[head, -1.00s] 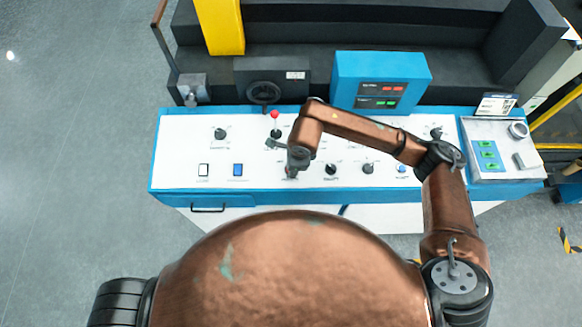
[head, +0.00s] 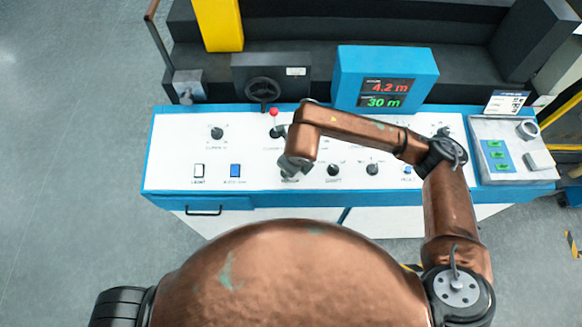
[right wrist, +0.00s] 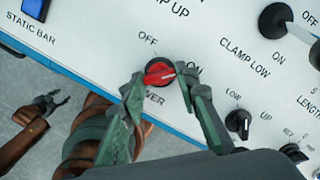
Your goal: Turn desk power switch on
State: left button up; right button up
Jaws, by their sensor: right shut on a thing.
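The red power knob (right wrist: 159,73) sits on the white desk panel (right wrist: 95,40), with OFF printed above it and ON at its right. Its pale pointer mark is turned toward ON. My right gripper (right wrist: 159,82) is shut on the knob, one finger on each side. In the head view my right gripper (head: 289,172) hides the knob. My left gripper (right wrist: 56,101) shows small at the left of the right wrist view, away from the panel, with its fingers apart; it is not in the head view.
The blue display box (head: 386,80) shows lit readings, 4.2 m in red and 30 m in green. A red-tipped lever (head: 274,122) stands behind my right gripper. Black knobs (head: 333,169) and rocker switches (head: 235,170) lie on either side.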

jog(key=shift+m, duration=0.3)
jog(key=o, duration=1.1)
jog(key=shift+o, duration=0.2)
jog(key=v, duration=1.2)
